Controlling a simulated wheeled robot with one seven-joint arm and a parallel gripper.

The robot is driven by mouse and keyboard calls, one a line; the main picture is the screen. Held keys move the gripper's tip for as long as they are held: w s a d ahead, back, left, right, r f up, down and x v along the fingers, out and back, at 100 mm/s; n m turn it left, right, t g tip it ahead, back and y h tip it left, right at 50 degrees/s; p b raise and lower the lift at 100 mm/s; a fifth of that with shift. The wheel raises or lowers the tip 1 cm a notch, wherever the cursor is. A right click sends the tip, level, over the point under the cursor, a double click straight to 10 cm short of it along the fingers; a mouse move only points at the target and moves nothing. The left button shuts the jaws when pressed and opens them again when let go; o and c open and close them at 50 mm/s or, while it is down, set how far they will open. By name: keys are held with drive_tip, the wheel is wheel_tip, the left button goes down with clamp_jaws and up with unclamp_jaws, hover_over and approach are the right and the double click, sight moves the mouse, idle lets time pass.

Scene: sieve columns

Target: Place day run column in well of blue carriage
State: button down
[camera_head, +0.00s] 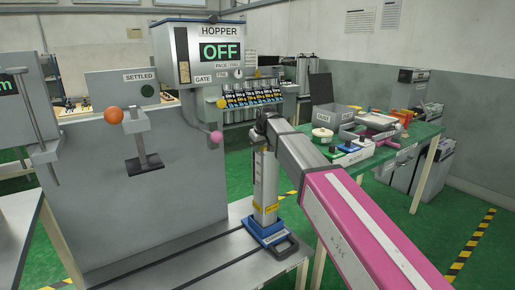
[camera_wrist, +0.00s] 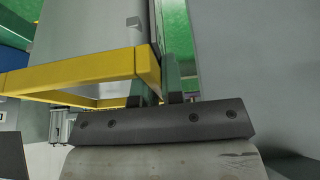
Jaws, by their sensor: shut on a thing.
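A tall grey column (camera_head: 265,180) with a yellow label stands upright at the blue carriage (camera_head: 267,236). I take it for the day run column; its label is too small to read. Its lower end meets the carriage, but I cannot tell whether it is fully seated in the well, which is hidden. My gripper (camera_head: 262,130) is at the column's top and shut on it. In the wrist view my gripper's fingers (camera_wrist: 156,98) are close together beside a yellow frame (camera_wrist: 75,77); the exact grip point is unclear.
The carriage sits on a railed metal bench (camera_head: 190,265). The hopper (camera_head: 210,55), its display reading OFF, stands behind. A green table (camera_head: 395,155) with trays stands right. Several columns stand in a rear rack.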

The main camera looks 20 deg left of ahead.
drive_tip(key=shift+f, duration=0.1)
drive_tip(key=c, duration=1.2)
unclamp_jaws()
drive_tip(key=shift+c, duration=0.2)
drive_tip(key=v, duration=1.2)
